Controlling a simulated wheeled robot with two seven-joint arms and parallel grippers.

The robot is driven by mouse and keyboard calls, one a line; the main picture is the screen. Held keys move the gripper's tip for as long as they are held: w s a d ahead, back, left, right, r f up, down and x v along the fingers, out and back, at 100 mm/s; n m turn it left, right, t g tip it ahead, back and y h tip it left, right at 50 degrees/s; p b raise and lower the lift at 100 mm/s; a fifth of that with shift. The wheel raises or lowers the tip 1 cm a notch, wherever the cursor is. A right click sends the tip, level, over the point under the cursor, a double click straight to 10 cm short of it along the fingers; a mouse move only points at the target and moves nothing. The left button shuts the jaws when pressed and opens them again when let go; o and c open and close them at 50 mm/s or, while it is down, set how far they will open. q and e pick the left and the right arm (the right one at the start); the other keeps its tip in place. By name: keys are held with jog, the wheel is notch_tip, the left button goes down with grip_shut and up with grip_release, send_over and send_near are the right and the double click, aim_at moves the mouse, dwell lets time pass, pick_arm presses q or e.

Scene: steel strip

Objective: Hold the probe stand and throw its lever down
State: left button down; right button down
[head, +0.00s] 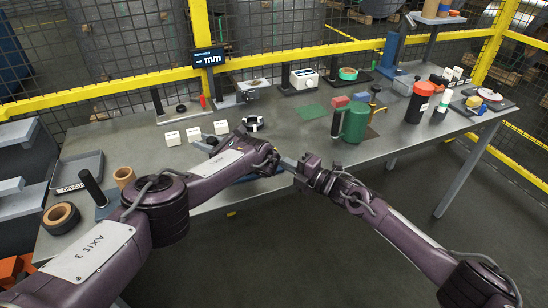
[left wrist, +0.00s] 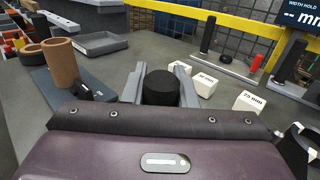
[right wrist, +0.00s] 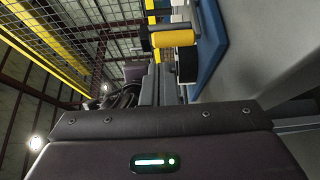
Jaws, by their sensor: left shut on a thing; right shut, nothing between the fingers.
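The probe stand's blue base (head: 243,181) shows partly below my left forearm near the table's front edge in the head view; the rest is largely hidden. In the left wrist view, my left gripper (left wrist: 160,84) is shut on a black upright cylinder (left wrist: 162,90), apparently the stand's post. My right gripper (head: 286,163) is shut and empty at the front edge, right of the stand. In the right wrist view a yellow grip (right wrist: 173,39) on a black piece, apparently the lever, lies just ahead beside a blue plate (right wrist: 210,45). I cannot tell whether it touches my fingers.
Several white blocks (head: 172,138) stand behind my left arm. A brown tube (head: 123,176) and grey tray (head: 78,172) are at the left. A green mug-like container (head: 354,124) and a red-black canister (head: 419,103) stand at the right. A yellow rail runs behind the table.

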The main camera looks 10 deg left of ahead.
jog(key=shift+x, duration=1.85)
jog(key=shift+d, duration=0.1)
jog(key=shift+w+d, duration=0.5)
jog(key=shift+d, duration=0.3)
jog(key=shift+w+d, duration=0.55)
jog(key=shift+d, duration=0.2)
jog(key=d, duration=1)
jog(key=shift+s, duration=0.2)
